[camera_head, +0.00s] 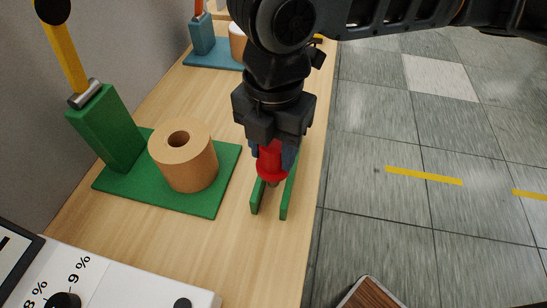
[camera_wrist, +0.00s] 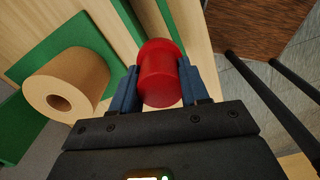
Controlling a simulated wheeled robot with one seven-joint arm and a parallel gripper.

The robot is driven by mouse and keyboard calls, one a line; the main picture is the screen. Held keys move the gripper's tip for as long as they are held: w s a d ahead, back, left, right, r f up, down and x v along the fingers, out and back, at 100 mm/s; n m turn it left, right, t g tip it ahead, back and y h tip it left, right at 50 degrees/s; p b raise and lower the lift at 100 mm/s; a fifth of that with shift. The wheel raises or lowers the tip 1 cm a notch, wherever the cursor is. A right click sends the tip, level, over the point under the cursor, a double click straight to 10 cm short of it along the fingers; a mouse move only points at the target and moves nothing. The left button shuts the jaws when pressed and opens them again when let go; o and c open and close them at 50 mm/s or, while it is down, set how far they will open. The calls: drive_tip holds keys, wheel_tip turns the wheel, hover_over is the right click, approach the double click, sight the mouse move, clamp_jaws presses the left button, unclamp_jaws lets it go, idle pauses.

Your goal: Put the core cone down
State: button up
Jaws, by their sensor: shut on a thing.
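The red core cone (camera_head: 271,163) is held in my gripper (camera_head: 273,150), with its narrow dark end pointing down. In the wrist view the core cone (camera_wrist: 160,78) sits between the two blue fingers of my gripper (camera_wrist: 159,85), which are shut on it. Below it on the wooden bench is a green holder with two upright rails (camera_head: 286,199). The cone's lower end shows between the rails in the head view. I cannot tell whether it touches the holder.
A brown cardboard roll (camera_head: 190,162) stands on a green base (camera_head: 218,190) with a green post and yellow lever (camera_head: 66,50). A blue station (camera_head: 203,53) is farther back. A white control panel (camera_head: 135,285) is in front. The bench's right edge drops to tiled floor.

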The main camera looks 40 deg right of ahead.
sight(274, 165)
drive_tip(key=shift+f, duration=1.8)
drive_tip(key=shift+f+b, duration=0.4)
drive_tip(key=shift+f, duration=0.15)
drive_tip(key=o, duration=1.3)
drive_tip(key=shift+r, duration=0.1)
drive_tip(key=shift+c, duration=0.2)
wheel_tip(274, 165, up, 13)
drive_tip(key=shift+f+p, duration=0.1)
drive_tip(key=shift+p, duration=0.7)
